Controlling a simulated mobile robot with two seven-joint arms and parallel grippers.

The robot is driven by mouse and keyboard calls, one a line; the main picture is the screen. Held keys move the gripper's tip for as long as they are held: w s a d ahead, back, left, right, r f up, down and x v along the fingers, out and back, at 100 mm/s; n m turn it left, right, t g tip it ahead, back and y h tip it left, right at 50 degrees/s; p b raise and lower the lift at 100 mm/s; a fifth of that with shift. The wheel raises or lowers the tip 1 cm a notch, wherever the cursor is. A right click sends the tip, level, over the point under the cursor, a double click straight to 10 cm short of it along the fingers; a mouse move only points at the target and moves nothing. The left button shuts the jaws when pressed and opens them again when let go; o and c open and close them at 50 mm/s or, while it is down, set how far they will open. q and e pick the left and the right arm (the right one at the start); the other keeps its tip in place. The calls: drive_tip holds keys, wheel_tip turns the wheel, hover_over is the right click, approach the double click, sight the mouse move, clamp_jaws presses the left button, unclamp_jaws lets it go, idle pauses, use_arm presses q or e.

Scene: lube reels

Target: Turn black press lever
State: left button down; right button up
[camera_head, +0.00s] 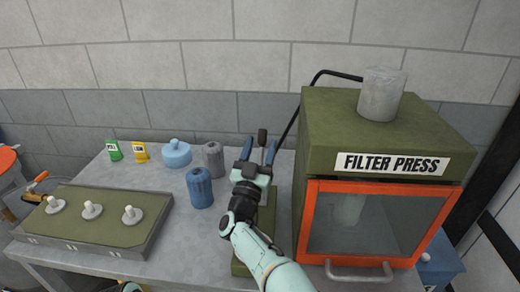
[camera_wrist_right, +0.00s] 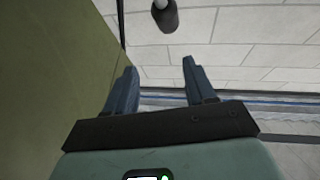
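The black press lever shows as a thin rod with a black knob (camera_head: 262,135), standing beside the left side of the green filter press (camera_head: 318,125). My right gripper (camera_head: 259,148) is open and empty. In the head view its two blue fingers lie to either side of the lever, and the knob shows above the fingertips. In the right wrist view the knob (camera_wrist_right: 166,16) is at the top, beyond the open fingers (camera_wrist_right: 160,80), with no visible contact. The lever's lower part is hidden behind the gripper. Only a sliver at the bottom edge may be my left arm.
The press has an orange-framed glass door (camera_head: 375,220) and a grey cylinder on top. A tray with three pegs (camera_head: 95,235) is farther left.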

drive_tip(key=b+v, duration=0.1)
drive_tip(key=v, duration=0.6)
drive_tip(key=shift+s+f+b, duration=0.15)
drive_tip(key=shift+s+b, duration=0.05)
drive_tip(key=shift+b, duration=0.1)
